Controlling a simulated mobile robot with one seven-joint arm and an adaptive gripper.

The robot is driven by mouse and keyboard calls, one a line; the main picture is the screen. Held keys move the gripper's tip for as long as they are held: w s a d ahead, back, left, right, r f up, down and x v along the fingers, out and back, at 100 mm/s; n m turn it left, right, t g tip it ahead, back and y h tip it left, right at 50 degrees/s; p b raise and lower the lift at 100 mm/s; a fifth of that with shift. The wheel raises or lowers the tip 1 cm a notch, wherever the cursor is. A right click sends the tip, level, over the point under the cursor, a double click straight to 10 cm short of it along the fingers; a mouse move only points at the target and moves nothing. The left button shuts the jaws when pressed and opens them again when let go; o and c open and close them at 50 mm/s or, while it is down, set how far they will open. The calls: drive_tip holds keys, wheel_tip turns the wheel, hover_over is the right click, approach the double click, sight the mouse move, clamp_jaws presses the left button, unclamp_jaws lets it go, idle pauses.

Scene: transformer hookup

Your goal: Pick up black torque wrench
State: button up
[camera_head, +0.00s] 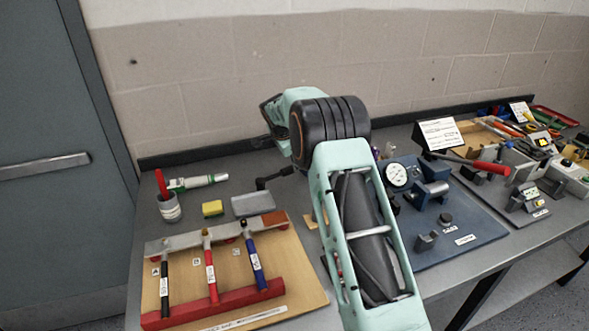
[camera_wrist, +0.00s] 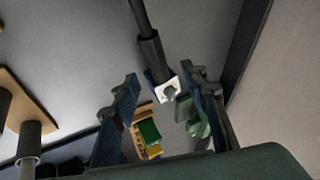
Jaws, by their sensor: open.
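The black-handled torque wrench (camera_head: 165,284) lies on the wooden rack at the left of the bench, leftmost of three tools, beside a red-handled one (camera_head: 210,272) and a blue-handled one (camera_head: 254,264). My gripper (camera_wrist: 159,76) is open in the wrist view, its two fingers apart. A dark shaft with a thicker black sleeve (camera_wrist: 151,55) and a pale square end shows between and beyond the fingertips. I cannot tell whether it is the same wrench or whether anything touches it. In the head view my arm hides the fingers.
A wooden board (camera_head: 305,270) carries the rack and its red rail. A grey cup (camera_head: 169,210), a yellow sponge (camera_head: 212,208) and a grey box (camera_head: 252,203) stand behind. A blue plate (camera_head: 470,215) with a gauge (camera_head: 397,175) lies to the right. The wall edges the bench.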

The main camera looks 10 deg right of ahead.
sight(286, 175)
drive_tip(key=shift+d+p+x, duration=0.15)
drive_tip(key=shift+p+x, duration=0.4)
drive_tip(key=shift+x, duration=1.1)
drive_tip(key=shift+d+p+x, duration=0.15)
drive_tip(key=shift+p+x, duration=0.35)
drive_tip(key=shift+x, duration=1.1)
clamp_jaws()
drive_tip(key=shift+r, duration=0.1)
